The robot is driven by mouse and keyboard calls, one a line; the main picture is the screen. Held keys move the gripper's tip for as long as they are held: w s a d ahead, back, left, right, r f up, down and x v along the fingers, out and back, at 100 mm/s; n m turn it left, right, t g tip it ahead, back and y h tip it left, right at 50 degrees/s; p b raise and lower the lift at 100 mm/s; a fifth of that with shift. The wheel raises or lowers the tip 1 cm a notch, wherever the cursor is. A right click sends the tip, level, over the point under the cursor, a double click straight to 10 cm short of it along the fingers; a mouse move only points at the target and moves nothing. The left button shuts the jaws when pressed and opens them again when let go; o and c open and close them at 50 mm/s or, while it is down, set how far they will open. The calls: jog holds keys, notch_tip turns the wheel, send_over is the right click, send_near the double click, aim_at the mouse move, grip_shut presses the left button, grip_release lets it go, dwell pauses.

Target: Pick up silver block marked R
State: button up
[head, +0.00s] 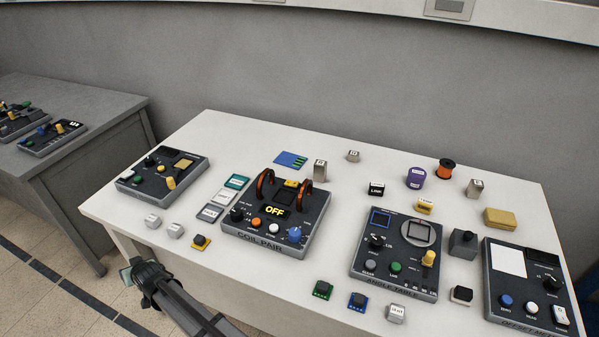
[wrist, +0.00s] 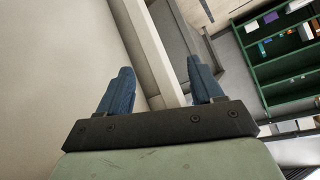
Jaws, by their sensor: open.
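Several small silver or pale blocks stand on the white table (head: 240,125); their marks are too small to tell which one bears the R. Two upright silver blocks (head: 320,170) and (head: 475,188) and a low one (head: 353,156) are towards the back. Two pale blocks (head: 153,221) and (head: 175,230) are at the front left, and another silver block (head: 396,313) is at the front edge. My gripper (wrist: 162,78) is open and empty, its blue fingers apart. In the head view, my arm's end is low beside the front left edge, away from every block.
The COIL PAIR device (head: 275,222) with orange coils, the ANGLE TABLE device (head: 397,255) and the right-hand device (head: 530,282) crowd the table. A smaller panel (head: 162,172) is at left. A grey side table (head: 75,125) and green shelving (wrist: 285,50) stand off the white table.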

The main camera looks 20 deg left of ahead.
jog(key=s+a+r+y, duration=0.1)
jog(key=a+r, duration=0.2)
jog(key=r, duration=0.5)
jog(key=a+r+y, duration=0.1)
jog(key=a+r, duration=0.3)
jog(key=r, duration=0.4)
jog(key=w+d+r+m+t, duration=0.1)
jog(key=w+d+r, duration=0.2)
jog(key=w, duration=0.4)
jog(key=w+d+r+t, duration=0.2)
jog(key=w+d+r, duration=0.15)
jog(key=w, duration=0.35)
jog(key=w+d+r+m+t, duration=0.1)
jog(key=w+d+r, duration=0.25)
jog(key=w, duration=0.35)
notch_tip(320, 180, up, 3)
jog(key=n+g+h, duration=0.7)
jog(key=n+h, duration=0.1)
jog(key=n, duration=0.1)
send_over(321, 163)
jog(key=d, duration=0.4)
jog(key=x, duration=0.7)
jog(key=shift+a+f, duration=0.1)
jog(key=shift+f, duration=0.05)
jog(key=shift+w+x, duration=0.15)
jog(key=shift+x, duration=1.2)
jog(key=shift+w+x, duration=0.1)
jog(key=shift+x, duration=1.2)
jog(key=shift+a, duration=0.15)
